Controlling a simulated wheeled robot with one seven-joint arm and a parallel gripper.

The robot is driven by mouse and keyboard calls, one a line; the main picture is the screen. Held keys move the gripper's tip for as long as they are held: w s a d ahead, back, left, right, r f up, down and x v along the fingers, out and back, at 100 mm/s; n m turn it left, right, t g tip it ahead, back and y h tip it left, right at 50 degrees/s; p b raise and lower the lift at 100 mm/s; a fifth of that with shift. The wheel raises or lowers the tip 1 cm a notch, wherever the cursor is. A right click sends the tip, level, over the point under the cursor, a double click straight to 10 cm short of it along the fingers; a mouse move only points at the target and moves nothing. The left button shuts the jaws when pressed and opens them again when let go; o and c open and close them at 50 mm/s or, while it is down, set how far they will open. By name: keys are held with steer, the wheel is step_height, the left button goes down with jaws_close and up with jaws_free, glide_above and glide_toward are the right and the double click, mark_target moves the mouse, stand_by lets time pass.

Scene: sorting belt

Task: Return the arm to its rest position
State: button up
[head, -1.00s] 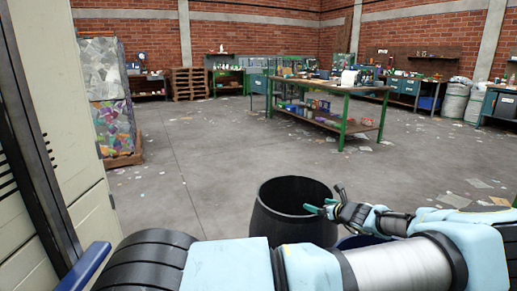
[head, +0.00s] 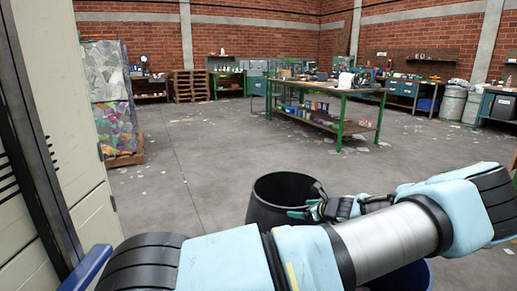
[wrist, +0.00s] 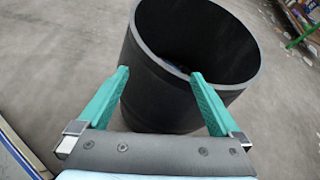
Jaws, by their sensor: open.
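My gripper (head: 302,212) is at the near right side of a black bin (head: 262,208) in the head view, with my arm folded across the bottom of the picture. In the wrist view, the two green fingers of my gripper (wrist: 160,88) are spread apart with nothing between them. The black bin (wrist: 150,95) stands beyond the fingertips there, its open mouth facing up. The bin's floor is dark and its contents cannot be made out.
A blue bin (head: 415,278) shows partly behind my arm at the lower right. A pale cabinet (head: 75,150) stands close on the left. A green-framed workbench (head: 345,110) stands farther back. The grey floor between is mostly clear, with scraps.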

steer(key=s+a+r+n+g+h, duration=0.1)
steer(key=s+a+r+n+g, duration=0.1)
steer(key=s+a+n+g, duration=0.4)
steer(key=s+a+r+n+g, duration=0.15)
steer(key=s+a+n, duration=0.35)
steer(key=a+n, duration=0.55)
steer(key=s+a+r+n+g+h, duration=0.1)
steer(key=s+a+r+n+h, duration=0.2)
steer(key=s+r+n, duration=0.3)
steer(key=s+a+r+n+g+h, duration=0.1)
steer(key=s+a+r+n+h, duration=0.15)
steer(key=s+r+n, duration=0.4)
step_height(320, 180, up, 14)
steer(key=s+m+p, duration=0.1)
steer(key=s+p, duration=0.1)
steer(key=p, duration=1.1)
steer(key=shift+s+a+m, duration=0.15)
steer(key=shift+s+m, duration=0.1)
steer(key=shift+m, duration=0.15)
steer(key=shift+t, duration=0.25)
